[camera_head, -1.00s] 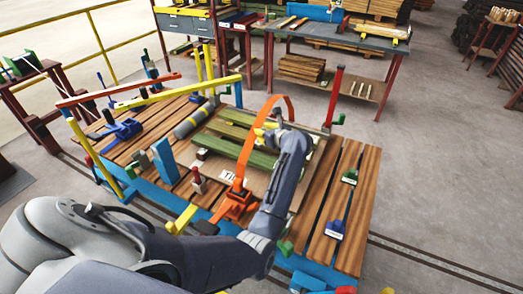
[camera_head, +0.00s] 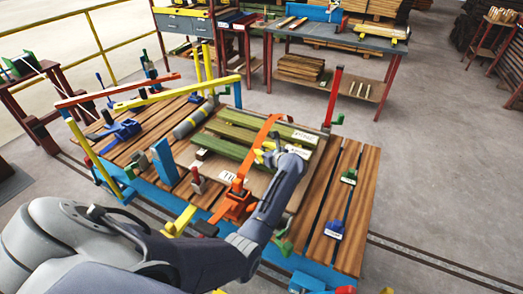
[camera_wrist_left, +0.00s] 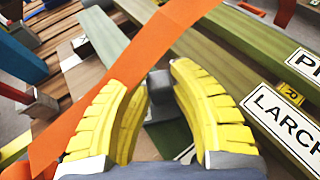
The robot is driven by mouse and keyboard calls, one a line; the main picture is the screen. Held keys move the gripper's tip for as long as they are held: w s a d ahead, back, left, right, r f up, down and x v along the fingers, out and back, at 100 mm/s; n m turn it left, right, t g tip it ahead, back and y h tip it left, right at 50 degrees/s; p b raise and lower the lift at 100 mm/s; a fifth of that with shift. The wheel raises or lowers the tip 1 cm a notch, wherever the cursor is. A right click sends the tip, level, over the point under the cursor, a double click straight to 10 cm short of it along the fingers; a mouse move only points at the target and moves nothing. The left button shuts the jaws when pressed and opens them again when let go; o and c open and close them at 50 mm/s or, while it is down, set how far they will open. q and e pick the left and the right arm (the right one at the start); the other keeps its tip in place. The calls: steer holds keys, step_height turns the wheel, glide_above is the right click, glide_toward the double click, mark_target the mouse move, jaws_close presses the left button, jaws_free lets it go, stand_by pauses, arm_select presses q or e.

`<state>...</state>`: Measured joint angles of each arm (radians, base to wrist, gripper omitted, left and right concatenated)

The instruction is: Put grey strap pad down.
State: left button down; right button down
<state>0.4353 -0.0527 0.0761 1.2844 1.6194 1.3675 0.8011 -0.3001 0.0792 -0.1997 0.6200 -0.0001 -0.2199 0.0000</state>
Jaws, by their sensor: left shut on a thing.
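My left gripper (camera_head: 264,151) is low over the green timbers on the cart. In the left wrist view its yellow fingers (camera_wrist_left: 160,88) are shut on the grey strap pad (camera_wrist_left: 158,82), a small dark grey block between the fingertips. The pad is mostly hidden by the gripper in the head view. An orange strap (camera_head: 248,150) runs from the orange ratchet (camera_head: 235,207) up past the gripper; it crosses the left wrist view (camera_wrist_left: 125,75) diagonally. I cannot tell whether the pad touches the timber. My right gripper is not in view.
Green timbers (camera_head: 228,132) carry white labels, one reading LARCH (camera_wrist_left: 285,120). Yellow and red bars (camera_head: 178,93) stand over the cart's left side. The slatted cart top (camera_head: 343,210) is mostly clear at right. A grey workbench (camera_head: 345,38) stands behind.

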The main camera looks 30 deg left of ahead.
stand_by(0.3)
arm_select(q)
steer(key=c, duration=1.2)
jaws_free()
steer(key=shift+f, duration=0.1)
steer(key=shift+v, duration=3.75)
